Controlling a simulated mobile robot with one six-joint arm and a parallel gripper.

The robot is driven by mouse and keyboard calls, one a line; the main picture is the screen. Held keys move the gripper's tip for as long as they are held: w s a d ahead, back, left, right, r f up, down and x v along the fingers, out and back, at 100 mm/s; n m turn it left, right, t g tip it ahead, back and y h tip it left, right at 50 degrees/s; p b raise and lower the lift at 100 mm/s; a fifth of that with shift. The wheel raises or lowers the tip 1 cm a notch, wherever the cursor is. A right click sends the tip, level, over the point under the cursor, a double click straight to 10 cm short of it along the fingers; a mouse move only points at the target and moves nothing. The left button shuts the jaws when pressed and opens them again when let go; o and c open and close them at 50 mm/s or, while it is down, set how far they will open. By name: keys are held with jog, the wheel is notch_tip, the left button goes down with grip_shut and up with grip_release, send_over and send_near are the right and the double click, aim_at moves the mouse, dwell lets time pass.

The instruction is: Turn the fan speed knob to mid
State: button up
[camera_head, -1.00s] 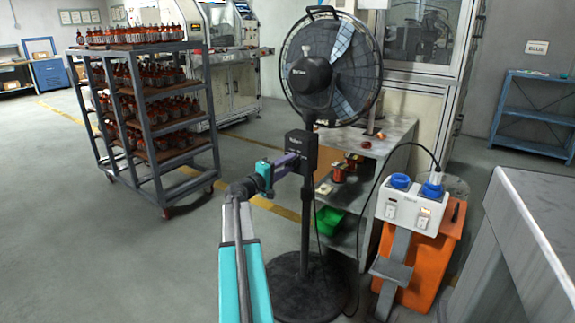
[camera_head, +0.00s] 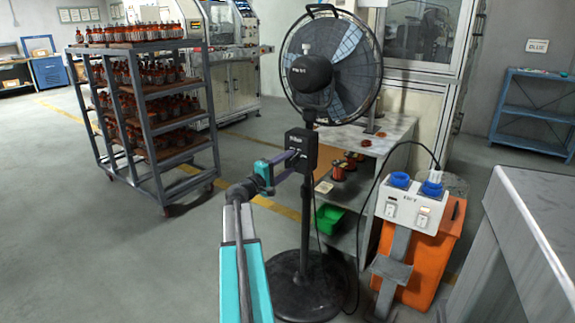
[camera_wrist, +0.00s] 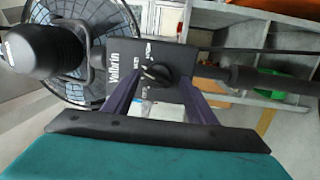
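The black pedestal fan (camera_head: 333,68) stands in the middle of the head view, with its dark control box (camera_head: 301,146) on the pole below the head. In the wrist view the box (camera_wrist: 205,66) lies sideways, and its round black speed knob (camera_wrist: 156,73) carries a light pointer mark. The small print around the knob is too blurred to read. My gripper (camera_head: 299,158) is in front of the box. In the wrist view my gripper (camera_wrist: 158,90) has its two purple fingers apart, one on each side of the knob; I cannot tell whether they touch it.
A bottle rack (camera_head: 150,110) stands at the left. An orange bin (camera_head: 428,255) with a white socket box (camera_head: 411,207) stands right of the fan, and a cable runs there. A workbench (camera_head: 375,140) is behind the fan. A grey table (camera_head: 535,200) is at the right.

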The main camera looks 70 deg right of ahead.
jog(key=shift+r, duration=0.1)
jog(key=p+v, duration=0.1)
jog(key=v, duration=1.2)
jog(key=shift+w+a, duration=0.2)
jog(key=shift+a, duration=0.15)
